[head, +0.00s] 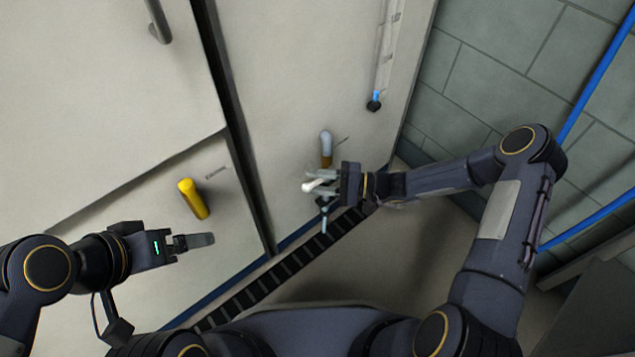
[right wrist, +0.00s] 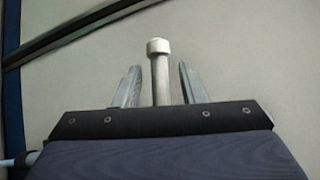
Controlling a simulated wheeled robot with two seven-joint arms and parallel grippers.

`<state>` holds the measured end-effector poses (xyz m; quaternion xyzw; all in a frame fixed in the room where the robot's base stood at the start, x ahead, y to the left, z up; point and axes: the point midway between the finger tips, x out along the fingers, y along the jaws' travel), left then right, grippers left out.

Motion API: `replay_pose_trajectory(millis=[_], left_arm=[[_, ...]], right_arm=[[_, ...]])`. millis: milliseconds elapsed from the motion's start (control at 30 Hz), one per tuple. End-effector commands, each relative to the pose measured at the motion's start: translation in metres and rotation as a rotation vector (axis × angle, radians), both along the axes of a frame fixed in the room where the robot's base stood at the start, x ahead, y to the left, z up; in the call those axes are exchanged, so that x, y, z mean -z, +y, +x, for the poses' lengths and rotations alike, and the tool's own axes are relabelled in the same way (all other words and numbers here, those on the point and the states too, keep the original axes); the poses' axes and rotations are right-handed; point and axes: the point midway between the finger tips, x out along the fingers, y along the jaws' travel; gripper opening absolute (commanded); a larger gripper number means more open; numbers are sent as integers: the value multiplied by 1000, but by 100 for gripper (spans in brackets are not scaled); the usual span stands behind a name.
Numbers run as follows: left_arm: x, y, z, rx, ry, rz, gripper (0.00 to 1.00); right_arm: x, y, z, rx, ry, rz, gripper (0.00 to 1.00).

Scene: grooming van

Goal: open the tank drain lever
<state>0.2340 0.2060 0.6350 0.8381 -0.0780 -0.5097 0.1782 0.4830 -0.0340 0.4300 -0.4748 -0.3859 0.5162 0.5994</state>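A lever with a grey shaft and a pale end (head: 318,184) stands out low on the right-hand panel; I take it for the tank drain lever. My right gripper (head: 322,181) is around it. In the right wrist view the lever (right wrist: 160,75) stands between the two fingers of the right gripper (right wrist: 160,88), with a gap on each side, so the gripper is open and not touching it. The lever's base is hidden behind the gripper body. My left gripper (head: 200,240) is at the lower left, away from the lever, seen edge-on.
A grey-topped brass fitting (head: 326,146) sits just above the lever. A yellow handle (head: 194,199) is on the left panel. A sight tube with a blue section (head: 376,96) is at upper right. A black slatted grille (head: 290,268) runs along the floor.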

Motion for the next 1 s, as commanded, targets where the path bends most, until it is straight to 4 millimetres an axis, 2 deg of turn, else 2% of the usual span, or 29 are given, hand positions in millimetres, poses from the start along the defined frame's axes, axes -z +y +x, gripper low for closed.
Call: replay_pose_trajectory(millis=[233, 500, 533, 1000], left_arm=[[0, 0, 0, 0, 0, 0, 90], [0, 0, 0, 0, 0, 0, 90], [0, 0, 0, 0, 0, 0, 90], [2, 0, 0, 0, 0, 0, 90]], right_arm=[[0, 1, 0, 0, 0, 0, 37], [0, 1, 0, 0, 0, -1, 2], [0, 1, 0, 0, 0, -1, 0], [-1, 0, 0, 0, 26, 34, 0]])
